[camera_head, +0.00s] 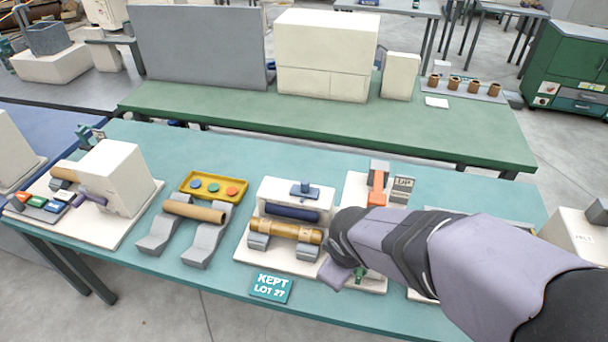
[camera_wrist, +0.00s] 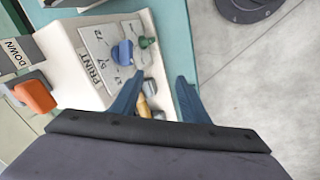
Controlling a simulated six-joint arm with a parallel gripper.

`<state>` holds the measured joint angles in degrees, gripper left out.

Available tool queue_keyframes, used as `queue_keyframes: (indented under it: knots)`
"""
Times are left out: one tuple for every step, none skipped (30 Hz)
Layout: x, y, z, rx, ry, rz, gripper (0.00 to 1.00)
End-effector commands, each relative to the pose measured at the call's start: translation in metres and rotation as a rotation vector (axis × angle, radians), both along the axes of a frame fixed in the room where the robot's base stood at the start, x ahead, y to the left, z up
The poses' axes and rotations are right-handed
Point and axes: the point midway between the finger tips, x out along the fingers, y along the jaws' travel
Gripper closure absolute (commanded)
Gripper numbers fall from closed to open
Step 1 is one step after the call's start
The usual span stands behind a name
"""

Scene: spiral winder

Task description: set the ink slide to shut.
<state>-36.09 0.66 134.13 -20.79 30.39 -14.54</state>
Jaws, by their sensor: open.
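My gripper (camera_wrist: 160,76) is open and empty in the wrist view, its two blue fingers apart. A blue knob (camera_wrist: 123,53) sits on a grey plate with numbers, beside a PRINT label (camera_wrist: 90,68), left of the fingertips. A small green handle (camera_wrist: 147,42) stands at the plate's edge, just beyond the fingers. An orange handle (camera_wrist: 35,96) is next to a DOWN sign (camera_wrist: 14,54). In the head view the orange handle (camera_head: 377,185) is at the back of the station. No part is labelled as the ink slide, so I cannot tell which it is.
A roller unit (camera_head: 290,214) with a brown tube (camera_head: 286,230) stands left of my gripper. A KEPT LOT 27 sign (camera_head: 271,286) is at the front of the teal table (camera_head: 210,290). A yellow tray (camera_head: 213,188) with coloured discs lies farther left.

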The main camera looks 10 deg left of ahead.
Motion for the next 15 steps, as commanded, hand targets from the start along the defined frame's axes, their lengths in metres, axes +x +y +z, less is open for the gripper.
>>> queue_keyframes:
  knots:
    - [0.006, 0.008, -0.013, 0.047, -0.009, -0.058, 0.59]
    - [0.009, 0.013, -0.016, 0.077, -0.014, -0.095, 0.59]
    - [0.013, 0.019, -0.020, 0.118, -0.018, -0.147, 0.59]
    - [0.017, 0.024, -0.023, 0.151, -0.022, -0.186, 0.59]
    - [0.020, 0.030, -0.026, 0.185, -0.026, -0.228, 0.59]
    - [0.025, 0.037, -0.030, 0.235, -0.031, -0.286, 0.59]
    - [0.029, 0.043, -0.033, 0.272, -0.033, -0.331, 0.59]
    - [0.034, 0.049, -0.036, 0.314, -0.034, -0.380, 0.59]
    - [0.041, 0.058, -0.041, 0.373, -0.035, -0.447, 0.59]
    - [0.046, 0.064, -0.044, 0.422, -0.035, -0.504, 0.59]
    - [0.052, 0.072, -0.048, 0.475, -0.033, -0.563, 0.59]
    - [0.060, 0.081, -0.052, 0.549, -0.029, -0.646, 0.59]
    - [0.067, 0.089, -0.055, 0.608, -0.023, -0.712, 0.59]
    - [0.074, 0.096, -0.058, 0.670, -0.016, -0.779, 0.59]
    - [0.083, 0.106, -0.062, 0.754, -0.003, -0.870, 0.59]
